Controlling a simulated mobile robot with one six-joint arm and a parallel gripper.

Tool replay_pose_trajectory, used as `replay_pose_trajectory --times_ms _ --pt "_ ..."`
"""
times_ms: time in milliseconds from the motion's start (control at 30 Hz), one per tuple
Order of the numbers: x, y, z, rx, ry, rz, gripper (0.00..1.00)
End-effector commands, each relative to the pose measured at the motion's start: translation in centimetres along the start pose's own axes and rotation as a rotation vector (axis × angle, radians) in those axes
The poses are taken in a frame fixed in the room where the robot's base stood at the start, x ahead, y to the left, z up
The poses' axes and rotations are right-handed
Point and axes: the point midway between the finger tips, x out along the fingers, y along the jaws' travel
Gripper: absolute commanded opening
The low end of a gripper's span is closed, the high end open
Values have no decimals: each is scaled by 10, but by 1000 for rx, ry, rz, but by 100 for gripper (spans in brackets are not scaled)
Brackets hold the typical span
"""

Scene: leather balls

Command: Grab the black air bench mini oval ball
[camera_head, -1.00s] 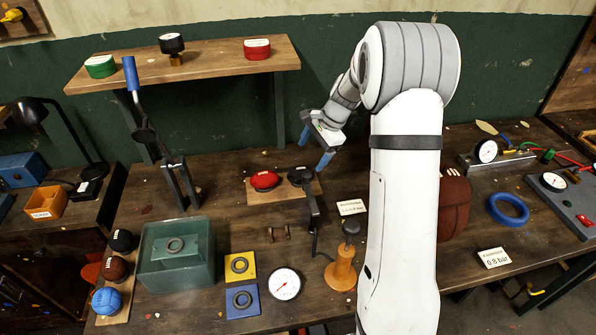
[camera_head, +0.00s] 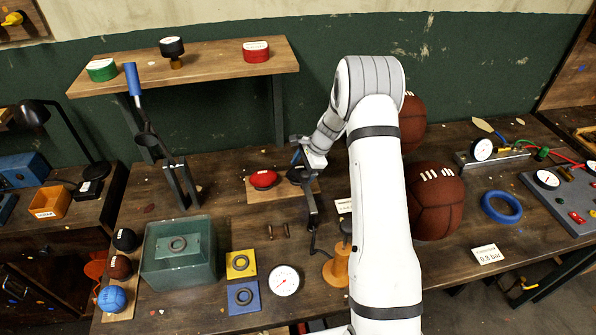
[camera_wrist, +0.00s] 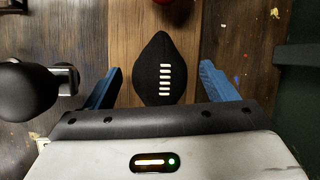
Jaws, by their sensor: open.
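The black mini oval ball (camera_wrist: 160,70) shows in the wrist view with a row of white laces and pointed ends. It lies on a lighter wooden board (camera_wrist: 125,35). My gripper (camera_wrist: 158,88) is open, with one blue finger on each side of the ball's lower part in the picture. Gaps show between the fingers and the ball; the ball's lower end is hidden by the gripper body. In the head view my gripper (camera_head: 302,158) is over the board near a red oval ball (camera_head: 263,179). There I cannot clearly separate the black ball from the dark stand.
A black rounded stand part (camera_wrist: 25,90) is left of the fingers in the wrist view. The head view shows a green open box (camera_head: 180,275), an orange wooden stand (camera_head: 336,268), a pressure gauge (camera_head: 285,280) and a large brown ball (camera_head: 435,203) around the bench.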

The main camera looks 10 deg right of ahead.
Motion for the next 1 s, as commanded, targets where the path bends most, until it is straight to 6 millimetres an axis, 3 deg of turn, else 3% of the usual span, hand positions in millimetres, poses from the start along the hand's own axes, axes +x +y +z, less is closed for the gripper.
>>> replay_pose_trajectory --times_ms 233,833,1000 --pt "3 0 0 -1 0 -1 79" --pt "2 0 0 -1 0 0 30" --pt "2 0 0 -2 0 -1 29"
